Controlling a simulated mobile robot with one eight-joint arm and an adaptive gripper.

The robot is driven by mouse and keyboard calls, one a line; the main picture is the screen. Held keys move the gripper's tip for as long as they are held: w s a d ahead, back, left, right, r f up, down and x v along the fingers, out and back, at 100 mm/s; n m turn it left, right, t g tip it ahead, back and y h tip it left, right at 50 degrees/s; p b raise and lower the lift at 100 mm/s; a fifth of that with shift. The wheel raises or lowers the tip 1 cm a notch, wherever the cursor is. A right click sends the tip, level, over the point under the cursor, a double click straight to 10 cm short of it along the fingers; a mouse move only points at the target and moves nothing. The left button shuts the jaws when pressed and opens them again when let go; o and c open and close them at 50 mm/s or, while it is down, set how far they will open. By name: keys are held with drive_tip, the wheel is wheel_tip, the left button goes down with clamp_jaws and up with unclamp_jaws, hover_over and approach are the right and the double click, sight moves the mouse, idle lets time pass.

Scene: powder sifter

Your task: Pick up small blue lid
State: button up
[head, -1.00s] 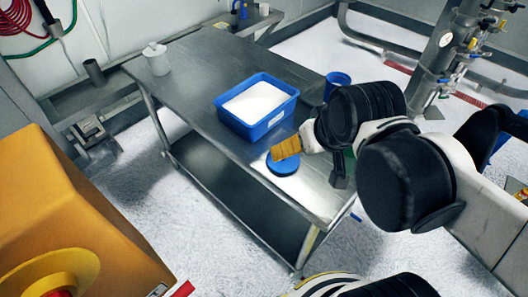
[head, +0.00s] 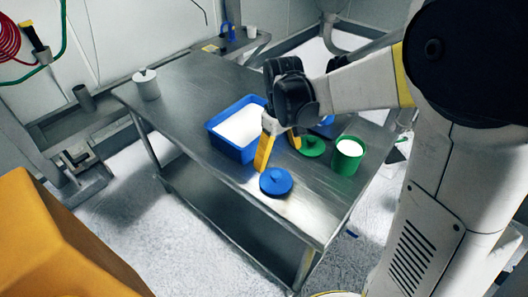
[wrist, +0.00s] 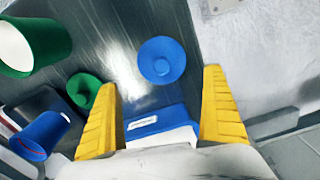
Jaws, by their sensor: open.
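The small blue lid (head: 276,181) is round with a knob. It lies flat on the metal table (head: 188,84) near the front edge. In the wrist view the lid (wrist: 162,60) shows beyond and between the yellow fingers, apart from them. My gripper (head: 278,150) is open and empty above the table, just behind the lid. In the wrist view my gripper (wrist: 160,112) has its two yellow fingers wide apart.
A blue tub (head: 232,149) of white powder stands left of my gripper. A green lid (head: 312,146) and a green container (head: 347,158) with white contents stand to the right. A blue container (wrist: 42,134) is near them. A white pot (head: 147,88) stands at the far left.

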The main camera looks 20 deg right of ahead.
sight(277, 175)
wheel_tip(277, 175, down, 6)
drive_tip(key=shift+r+b, duration=0.1)
drive_tip(key=shift+b, duration=0.95)
drive_tip(key=f+b, duration=0.3)
drive_tip(key=f, duration=0.2)
drive_tip(key=shift+s+f, duration=0.15)
drive_tip(key=shift+s, duration=0.05)
drive_tip(key=c, duration=0.9)
